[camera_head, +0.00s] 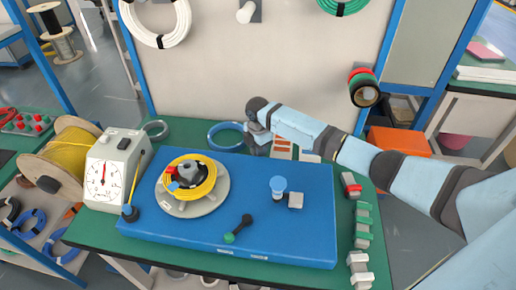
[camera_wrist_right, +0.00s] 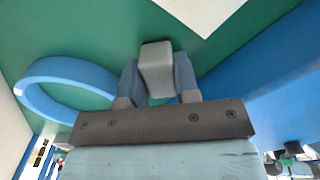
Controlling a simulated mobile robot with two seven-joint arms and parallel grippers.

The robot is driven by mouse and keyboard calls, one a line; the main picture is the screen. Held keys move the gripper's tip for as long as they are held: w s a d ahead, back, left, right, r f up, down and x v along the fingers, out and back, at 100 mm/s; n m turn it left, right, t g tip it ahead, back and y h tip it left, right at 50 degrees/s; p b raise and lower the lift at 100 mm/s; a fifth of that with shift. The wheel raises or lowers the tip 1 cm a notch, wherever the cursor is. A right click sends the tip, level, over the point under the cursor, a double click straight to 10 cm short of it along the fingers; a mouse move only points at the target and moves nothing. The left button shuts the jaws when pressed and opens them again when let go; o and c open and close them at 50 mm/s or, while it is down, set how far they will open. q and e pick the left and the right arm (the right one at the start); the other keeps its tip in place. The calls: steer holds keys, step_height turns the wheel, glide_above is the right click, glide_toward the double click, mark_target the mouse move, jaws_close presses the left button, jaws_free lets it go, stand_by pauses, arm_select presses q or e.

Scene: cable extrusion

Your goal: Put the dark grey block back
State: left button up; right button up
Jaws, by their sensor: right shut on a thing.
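The dark grey block (camera_wrist_right: 156,66) is between the two fingers of my right gripper (camera_wrist_right: 157,82) in the right wrist view, and the gripper is shut on it. Green table top shows around and beyond the block; I cannot tell whether it touches the table. In the head view my right gripper (camera_head: 259,141) is behind the back edge of the blue board (camera_head: 315,235), just right of a blue ring (camera_head: 226,129). The block is hard to make out there. My left gripper is not in view.
The blue ring (camera_wrist_right: 60,84) lies close to the left of the gripper in the wrist view. The board bears a yellow cable coil (camera_head: 203,178), a blue knob (camera_head: 278,184) and a black lever (camera_head: 238,228). A dial gauge (camera_head: 104,180) stands at the left.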

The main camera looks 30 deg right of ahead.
steer(key=shift+f, duration=0.1)
steer(key=o, duration=0.9)
step_height(320, 180, up, 12)
steer(key=shift+r+p, duration=0.15)
steer(key=shift+p, duration=0.45)
